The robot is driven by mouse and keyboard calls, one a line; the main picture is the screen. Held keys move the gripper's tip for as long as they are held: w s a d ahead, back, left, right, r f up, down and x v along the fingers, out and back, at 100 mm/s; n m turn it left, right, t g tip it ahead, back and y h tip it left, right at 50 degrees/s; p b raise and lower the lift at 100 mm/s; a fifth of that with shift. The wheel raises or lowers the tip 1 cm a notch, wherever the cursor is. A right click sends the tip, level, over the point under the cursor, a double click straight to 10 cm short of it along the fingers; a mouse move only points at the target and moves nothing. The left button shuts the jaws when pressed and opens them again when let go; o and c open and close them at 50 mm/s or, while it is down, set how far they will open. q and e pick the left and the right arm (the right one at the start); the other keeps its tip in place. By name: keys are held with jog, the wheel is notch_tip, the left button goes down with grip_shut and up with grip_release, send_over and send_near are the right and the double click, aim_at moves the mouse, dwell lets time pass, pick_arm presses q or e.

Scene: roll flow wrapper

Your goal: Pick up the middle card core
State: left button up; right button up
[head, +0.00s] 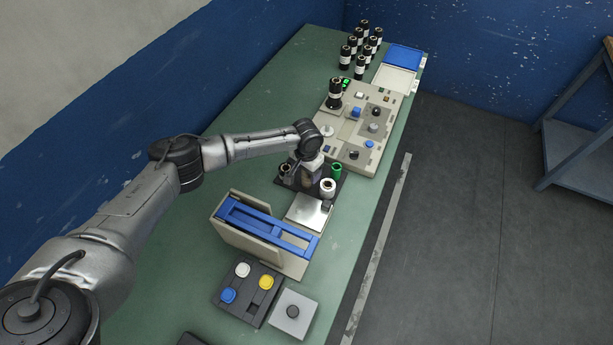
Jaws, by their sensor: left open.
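A dark holder (283,182) on the green table carries several small cores. A dark core with a brownish top (285,168) stands at its left, a white-topped core (328,188) at its front right, and a green core (336,171) at its right. My left gripper (309,176) is over the middle of this holder, pointing down, with open jaws. A brownish shape shows there, but the gripper and wrist largely hide it. I cannot tell whether it is the middle card core or whether the jaws are around it. My right gripper is out of view.
A beige machine panel (352,157) with knobs and a black roll (335,94) stands behind. Several black rolls (361,66) and a blue-and-white tray (396,78) are at the far end. In front are a blue-railed frame (262,226), a button pad (246,291) and a grey box (293,314).

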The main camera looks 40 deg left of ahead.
pick_arm(q)
jog(key=c, duration=1)
